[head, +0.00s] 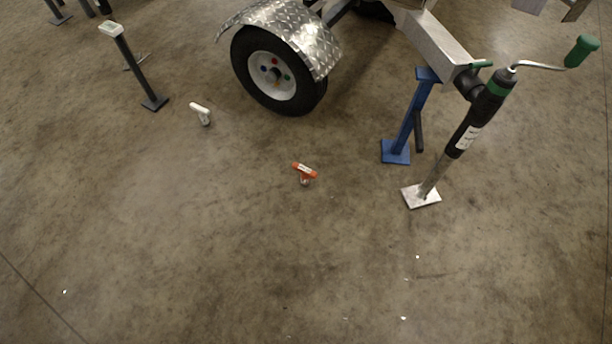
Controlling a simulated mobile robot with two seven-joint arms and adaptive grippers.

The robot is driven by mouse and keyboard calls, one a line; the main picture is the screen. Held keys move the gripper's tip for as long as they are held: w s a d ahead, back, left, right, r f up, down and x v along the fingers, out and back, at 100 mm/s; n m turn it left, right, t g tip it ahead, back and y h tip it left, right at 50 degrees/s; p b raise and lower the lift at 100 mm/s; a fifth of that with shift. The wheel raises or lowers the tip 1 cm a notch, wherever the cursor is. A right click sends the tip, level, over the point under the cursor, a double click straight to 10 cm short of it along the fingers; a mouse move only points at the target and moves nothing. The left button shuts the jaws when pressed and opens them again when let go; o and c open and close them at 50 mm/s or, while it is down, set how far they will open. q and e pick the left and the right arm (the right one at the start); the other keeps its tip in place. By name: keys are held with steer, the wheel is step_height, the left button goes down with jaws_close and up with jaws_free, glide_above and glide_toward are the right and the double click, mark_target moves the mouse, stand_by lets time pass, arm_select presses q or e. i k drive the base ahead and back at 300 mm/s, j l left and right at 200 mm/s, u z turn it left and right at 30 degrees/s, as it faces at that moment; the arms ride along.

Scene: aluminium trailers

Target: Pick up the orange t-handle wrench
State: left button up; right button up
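The orange t-handle wrench (305,171) is on the concrete floor near the middle of the head view. Its orange crossbar has a pale label and faces up, and a short metallic shaft shows below it. It lies in front of the trailer wheel, with clear floor around it. Neither of my grippers shows in the head view, so nothing is seen touching the wrench.
A white t-handle tool (202,113) lies further left. Behind are the trailer wheel (272,75) and its diamond-plate fender (290,30). A blue stand (408,120) and a jack (470,125) with a green crank handle stand right. A dark post (137,70) stands left. The foreground floor is mostly clear.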

mark_target(307, 173)
steer(key=i+j+z, duration=0.2)
steer(key=i+j, duration=0.15)
steer(key=i, duration=0.2)
steer(key=i+j+z, duration=0.2)
steer(key=i+j, duration=0.2)
steer(key=i, duration=0.4)
